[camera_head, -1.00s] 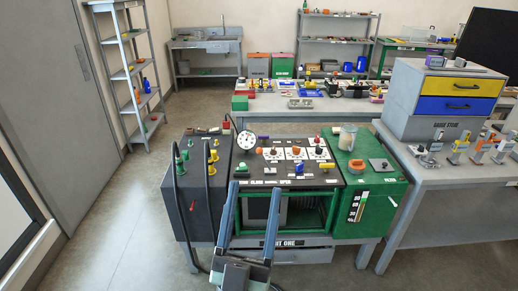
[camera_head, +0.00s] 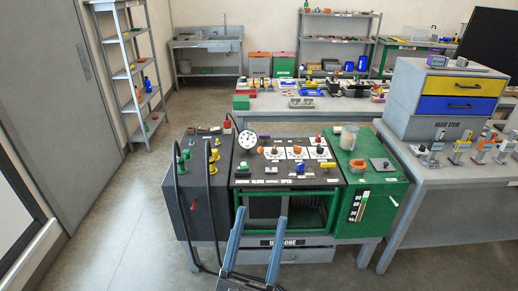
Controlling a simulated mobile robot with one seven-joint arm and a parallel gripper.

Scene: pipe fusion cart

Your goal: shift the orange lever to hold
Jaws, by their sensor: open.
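The dark control panel (camera_head: 285,178) on the cart carries several small levers and knobs with white label cards. Orange heads show on its upper part, one near the left card (camera_head: 273,152) and one on the middle card (camera_head: 297,149). I cannot tell which of them is the orange lever, and the position words are too small to read. My gripper (camera_head: 261,213) has two blue fingers standing apart, with nothing between them. It is in front of the cart, below and nearer than the panel, clear of the levers.
A round white gauge (camera_head: 247,139) stands at the panel's back left. Black hoses (camera_head: 210,195) loop down the dark left cabinet. A green cabinet (camera_head: 372,180) with an orange knob and a clear jar (camera_head: 348,137) adjoins on the right. Floor to the left is free.

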